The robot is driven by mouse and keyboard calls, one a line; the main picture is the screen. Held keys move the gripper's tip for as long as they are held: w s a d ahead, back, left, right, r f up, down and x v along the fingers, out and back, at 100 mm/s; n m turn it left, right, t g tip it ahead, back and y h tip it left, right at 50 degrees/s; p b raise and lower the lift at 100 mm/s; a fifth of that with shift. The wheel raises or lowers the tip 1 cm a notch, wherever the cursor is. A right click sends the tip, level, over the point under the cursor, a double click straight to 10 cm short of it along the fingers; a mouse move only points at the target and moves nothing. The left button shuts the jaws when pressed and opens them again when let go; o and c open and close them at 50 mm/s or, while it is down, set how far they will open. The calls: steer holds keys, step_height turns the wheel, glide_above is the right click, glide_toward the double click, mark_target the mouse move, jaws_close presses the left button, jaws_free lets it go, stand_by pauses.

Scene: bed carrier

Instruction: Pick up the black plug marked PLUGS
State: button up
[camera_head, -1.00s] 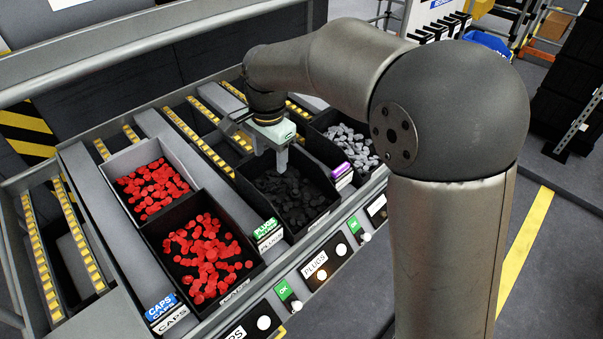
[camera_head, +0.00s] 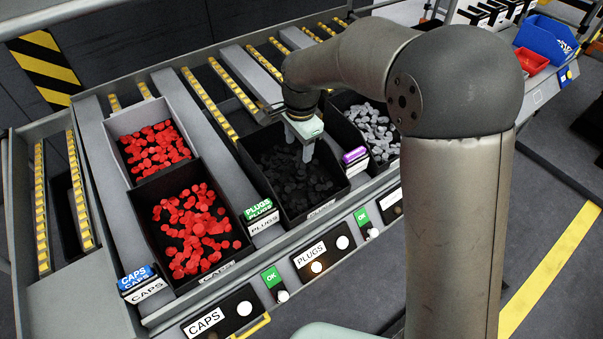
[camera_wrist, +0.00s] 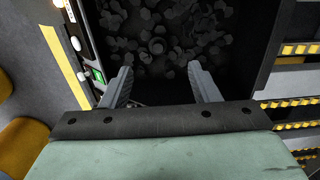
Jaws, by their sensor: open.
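Many black plugs (camera_head: 292,178) lie heaped in a black bin (camera_head: 250,165) near the middle of the rack. A green and white PLUGS label (camera_head: 260,212) sits at the bin's front left corner. My gripper (camera_head: 300,155) is over the back part of this bin, pointing down. In the wrist view my gripper (camera_wrist: 158,88) shows two grey fingers spread apart with nothing between them. Black plugs (camera_wrist: 165,30) lie beyond the fingertips in that view.
Left of the plugs are two bins of red caps (camera_head: 195,230), one behind the other. Right of them is a bin of grey pieces (camera_head: 372,130). A purple label (camera_head: 354,156) stands between. A front rail carries a PLUGS panel (camera_head: 322,254) with buttons.

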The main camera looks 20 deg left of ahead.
glide_above(301, 172)
steer(key=f, duration=0.3)
steer(key=f+p, duration=0.1)
steer(key=f, duration=0.1)
steer(key=shift+s+a+f, duration=0.2)
steer(key=shift+s+a, duration=0.1)
steer(key=f, duration=0.1)
steer(key=f+p, duration=0.1)
steer(key=f, duration=0.2)
steer(key=shift+w+d+f+p, duration=0.3)
steer(key=shift+d+f+p, duration=0.05)
steer(key=shift+p, duration=0.05)
steer(key=shift+f, duration=0.45)
steer(key=c, duration=1.1)
